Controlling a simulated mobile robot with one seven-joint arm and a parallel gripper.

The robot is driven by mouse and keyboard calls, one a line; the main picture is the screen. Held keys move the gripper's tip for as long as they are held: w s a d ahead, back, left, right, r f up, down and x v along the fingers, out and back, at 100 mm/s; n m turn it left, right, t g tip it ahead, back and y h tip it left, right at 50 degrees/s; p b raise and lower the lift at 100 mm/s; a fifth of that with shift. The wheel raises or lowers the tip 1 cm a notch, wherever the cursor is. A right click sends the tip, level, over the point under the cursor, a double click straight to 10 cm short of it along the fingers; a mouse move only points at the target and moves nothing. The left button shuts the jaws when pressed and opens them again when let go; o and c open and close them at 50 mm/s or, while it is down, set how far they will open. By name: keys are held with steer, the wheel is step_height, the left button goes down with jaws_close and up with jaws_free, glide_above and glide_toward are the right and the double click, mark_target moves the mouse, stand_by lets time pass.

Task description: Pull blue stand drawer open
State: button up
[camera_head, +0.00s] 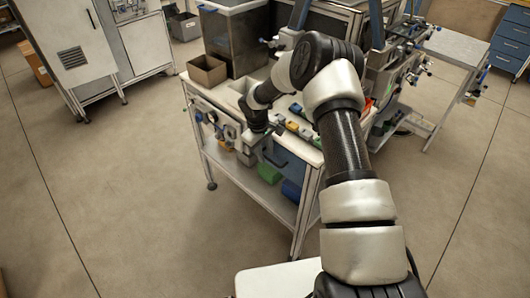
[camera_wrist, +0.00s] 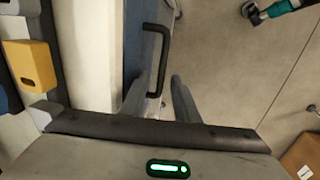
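The blue drawer (camera_head: 291,160) is under the top of the white workbench in the head view, partly hidden by my arm. Its blue front (camera_wrist: 132,40) is seen edge-on in the wrist view, with a black bar handle (camera_wrist: 165,45) standing out from it. My gripper (camera_wrist: 158,82) is open, with one finger on each side of the handle's near end. The left finger is between the handle and the drawer front, the right finger outside it. Whether either finger touches the handle cannot be told. In the head view my gripper (camera_head: 268,151) is at the bench's front edge, its fingers small and dark.
The white bench top (camera_wrist: 88,45) holds a yellow block (camera_wrist: 30,65) beside my gripper. Green and blue items lie on the lower shelf (camera_head: 262,188). A brown box (camera_head: 207,70) stands on the bench. A blue drawer cabinet (camera_head: 511,42) is far right. Floor in front is clear.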

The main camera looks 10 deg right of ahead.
steer(key=shift+c, duration=0.3)
jaws_close()
steer(key=shift+a, duration=0.15)
steer(key=s+a+b, duration=0.4)
steer(key=s+a, duration=0.4)
steer(key=a, duration=0.3)
steer(key=s+a+b, duration=0.5)
steer(key=s+a, duration=0.3)
steer(key=a, duration=0.3)
steer(key=shift+s+a, duration=0.25)
steer(key=shift+s, duration=0.1)
steer(key=shift+o, duration=0.3)
jaws_free()
